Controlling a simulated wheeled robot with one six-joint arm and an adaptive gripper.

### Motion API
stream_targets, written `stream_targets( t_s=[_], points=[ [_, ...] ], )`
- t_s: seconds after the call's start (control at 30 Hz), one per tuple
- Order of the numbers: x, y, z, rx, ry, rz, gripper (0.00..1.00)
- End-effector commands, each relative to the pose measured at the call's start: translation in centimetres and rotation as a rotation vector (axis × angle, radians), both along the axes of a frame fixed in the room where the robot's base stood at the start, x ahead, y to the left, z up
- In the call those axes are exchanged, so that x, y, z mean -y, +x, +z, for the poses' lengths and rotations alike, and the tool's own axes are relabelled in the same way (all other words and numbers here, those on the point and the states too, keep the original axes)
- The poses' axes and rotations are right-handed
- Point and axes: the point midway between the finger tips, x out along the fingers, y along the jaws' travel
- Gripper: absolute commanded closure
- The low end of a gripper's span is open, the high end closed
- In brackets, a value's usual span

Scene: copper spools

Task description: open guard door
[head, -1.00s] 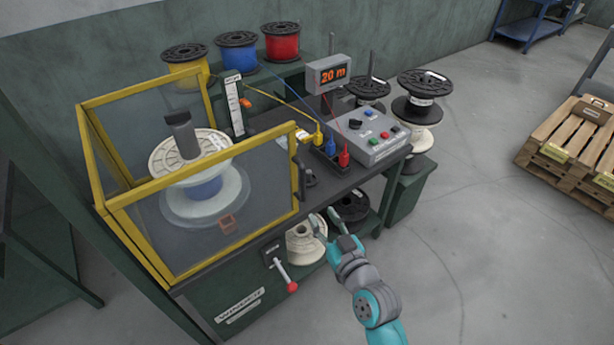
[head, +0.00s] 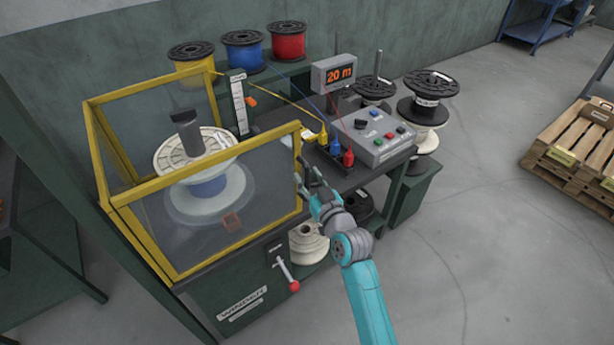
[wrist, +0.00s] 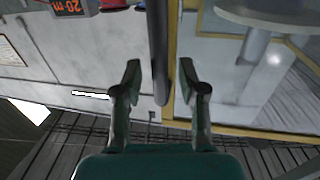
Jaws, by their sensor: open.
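The guard door (head: 262,143) is a clear panel in a yellow frame across the front of the winder's guard, and it looks closed. Its dark upright handle bar (wrist: 158,40) runs between the fingers of my gripper (wrist: 160,70) in the wrist view. The yellow frame edge (wrist: 171,60) is just right of the bar. The fingers are open, one on each side, with gaps to the bar. In the head view my gripper (head: 308,180) is at the door's right edge, partly covering the handle there.
Behind the door a white spool (head: 172,150) sits on the winder. A control box (head: 375,135) and a 20 m display (head: 334,74) stand to the right. A red-knobbed lever (head: 287,272) is below the door.

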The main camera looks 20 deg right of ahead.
Motion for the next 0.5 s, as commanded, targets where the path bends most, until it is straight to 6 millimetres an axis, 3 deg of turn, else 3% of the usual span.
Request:
stream_targets(
  t_s=[0.43,0.5],
  points=[
    [-0.14,0.92,0.00,0.000,0.000,0.000,0.59],
    [-0.14,0.91,0.00,0.000,0.000,0.000,0.76]
  ],
)
